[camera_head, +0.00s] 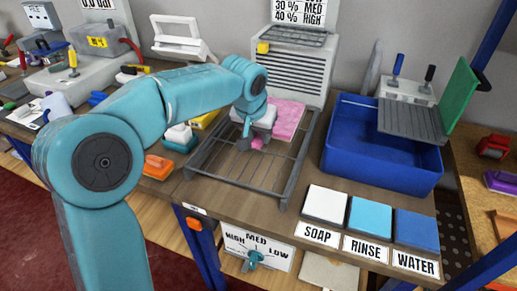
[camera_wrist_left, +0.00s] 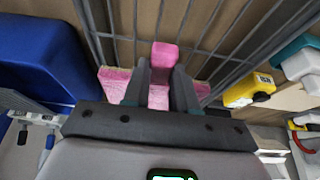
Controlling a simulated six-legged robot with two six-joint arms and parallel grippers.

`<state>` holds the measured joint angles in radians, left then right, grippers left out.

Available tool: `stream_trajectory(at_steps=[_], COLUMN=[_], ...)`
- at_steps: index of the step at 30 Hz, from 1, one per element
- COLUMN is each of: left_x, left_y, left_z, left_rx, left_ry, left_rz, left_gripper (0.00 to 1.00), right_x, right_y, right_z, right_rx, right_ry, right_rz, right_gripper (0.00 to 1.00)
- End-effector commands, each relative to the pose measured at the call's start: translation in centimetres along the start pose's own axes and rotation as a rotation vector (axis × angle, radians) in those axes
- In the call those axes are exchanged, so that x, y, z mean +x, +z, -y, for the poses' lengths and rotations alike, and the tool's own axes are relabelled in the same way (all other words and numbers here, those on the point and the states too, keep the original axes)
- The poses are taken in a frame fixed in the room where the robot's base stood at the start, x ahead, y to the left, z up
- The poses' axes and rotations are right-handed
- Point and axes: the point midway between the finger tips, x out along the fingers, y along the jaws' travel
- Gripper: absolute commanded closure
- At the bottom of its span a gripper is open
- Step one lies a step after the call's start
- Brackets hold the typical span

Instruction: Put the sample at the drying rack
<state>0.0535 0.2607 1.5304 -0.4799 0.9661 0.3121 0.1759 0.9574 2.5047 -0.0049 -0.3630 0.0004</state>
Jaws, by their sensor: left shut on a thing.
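The pink sample (camera_head: 288,118) is a flat, fuzzy piece at the far part of the grey wire drying rack (camera_head: 235,188). My left gripper (camera_head: 255,143) is over the rack, with a pink block between its fingertips. In the left wrist view the fingers (camera_wrist_left: 162,80) are shut on this pink block (camera_wrist_left: 163,56), and the pink sample (camera_wrist_left: 116,84) shows behind and beside them. The rack bars (camera_wrist_left: 207,36) run past it. The gripper hides much of the sample, and I cannot tell whether it rests on the bars. My right gripper is not in view.
A blue tub (camera_head: 378,148) stands right of the rack. White, light blue and dark blue pads (camera_head: 371,215) lie at the front right, behind SOAP, RINSE and WATER labels. A louvered grey unit (camera_head: 292,65) stands behind the rack. The rack's near part is clear.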

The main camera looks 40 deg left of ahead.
Motion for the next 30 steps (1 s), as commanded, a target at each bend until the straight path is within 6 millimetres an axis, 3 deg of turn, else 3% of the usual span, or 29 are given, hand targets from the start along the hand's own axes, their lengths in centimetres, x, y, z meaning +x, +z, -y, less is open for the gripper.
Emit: stream_trajectory(at_steps=[9,20,21,23,30], left_x=[4.0,4.4,4.4,4.3,4.3], left_y=[1.7,1.8,1.8,1.8,1.8], left_z=[0.1,0.1,0.1,0.1,0.1], left_rx=[0.000,0.000,0.000,0.000,0.000], left_ry=[-0.001,0.000,0.000,0.000,0.000], left_rz=[0.002,0.000,0.000,0.001,0.001], left_gripper=[1.00,1.00,0.67,0.48,0.48], right_x=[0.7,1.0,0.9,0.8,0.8], right_y=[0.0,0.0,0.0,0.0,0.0], right_z=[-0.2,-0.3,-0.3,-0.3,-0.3], right_rx=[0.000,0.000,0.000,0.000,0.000], right_ry=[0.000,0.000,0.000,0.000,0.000], right_rz=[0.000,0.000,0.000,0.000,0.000], right_gripper=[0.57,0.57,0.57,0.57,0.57])
